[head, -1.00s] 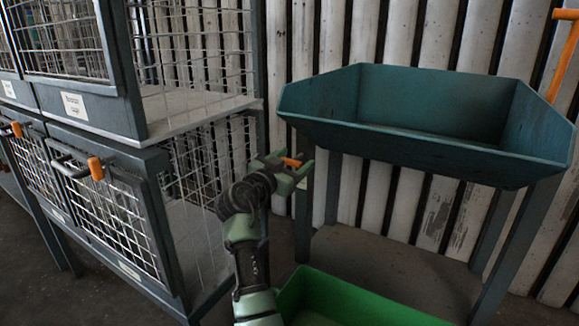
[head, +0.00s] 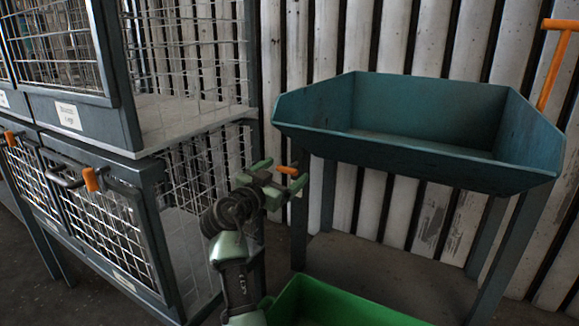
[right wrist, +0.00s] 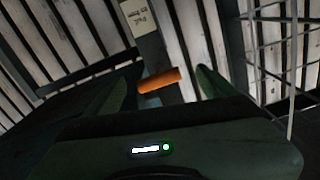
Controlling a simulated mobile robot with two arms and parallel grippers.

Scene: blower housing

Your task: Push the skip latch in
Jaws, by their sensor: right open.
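The skip is a blue-green metal hopper (head: 420,155) on legs at the right of the head view. Its latch is a short orange handle (head: 287,170) below the skip's left end. It also shows as an orange cylinder (right wrist: 160,80) in the right wrist view. My right gripper (head: 280,177) is open, with its fingers near the latch. In the right wrist view the orange handle lies across the gap between the fingertips (right wrist: 171,77). I cannot tell whether a finger touches it. My left gripper is out of view.
A wire-mesh cage (head: 105,215) with orange-handled latches stands to the left, close to my right arm. A green bin (head: 350,307) is on the floor below the skip. A small label (right wrist: 140,17) is beside the latch. A corrugated wall closes the back.

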